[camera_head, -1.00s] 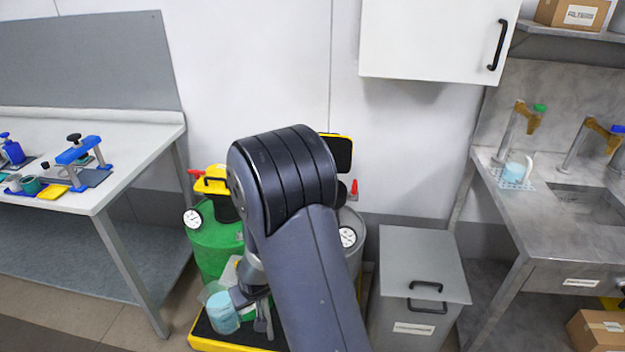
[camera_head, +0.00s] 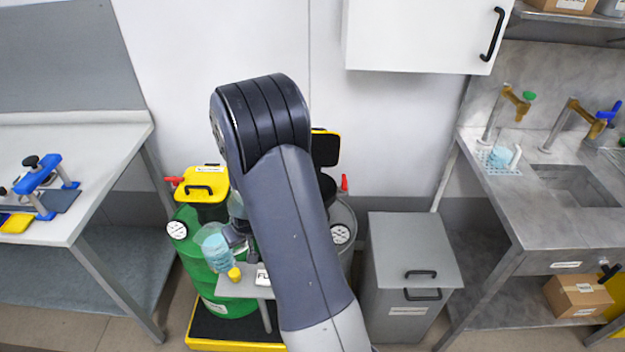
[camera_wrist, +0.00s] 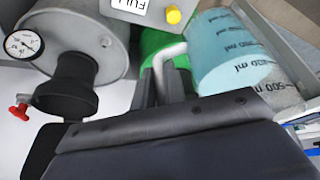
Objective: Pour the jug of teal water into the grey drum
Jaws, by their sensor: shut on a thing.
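The clear jug of teal water (camera_head: 214,246) hangs in front of the green drum, leaning a little. In the wrist view the jug (camera_wrist: 228,50) shows millilitre marks, and its pale handle runs between my fingers. My gripper (camera_wrist: 166,84) is shut on that handle; in the head view the gripper (camera_head: 240,238) is partly behind my arm. The grey drum (camera_head: 344,212) stands to the right of the jug, mostly hidden by my arm. In the wrist view the grey drum (camera_wrist: 95,28) shows a gauge, a black neck and a red tap. Its black, yellow-edged lid (camera_head: 325,148) stands up.
The green drum (camera_head: 205,255) has a shut yellow lid (camera_head: 203,184). A small grey stand with a "FULL" label (camera_head: 243,287) and yellow knob is below the jug. A grey bin (camera_head: 412,262) stands right. A bench (camera_head: 100,150) is left.

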